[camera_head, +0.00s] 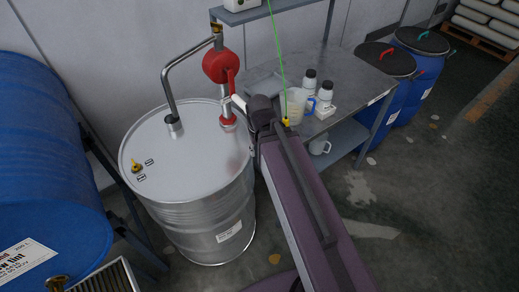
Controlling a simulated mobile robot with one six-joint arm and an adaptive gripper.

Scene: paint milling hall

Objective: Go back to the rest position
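My arm reaches up from the bottom right to a dark joint beside the steel drum (190,210). I cannot make out my gripper's fingers; the arm hides whatever lies behind its far end. A red hand pump (216,66) with a bent metal pipe stands on the drum lid. The arm's far end shows close to the pump's lower right side; I cannot tell whether they touch.
A metal bench (350,79) at the back carries bottles (325,92) and a clear jug (296,104). Blue drums (414,60) stand right of it. A large blue drum (45,150) lies at left. Open floor (440,200) is at right. A thin green line (278,55) runs down to a yellow piece.

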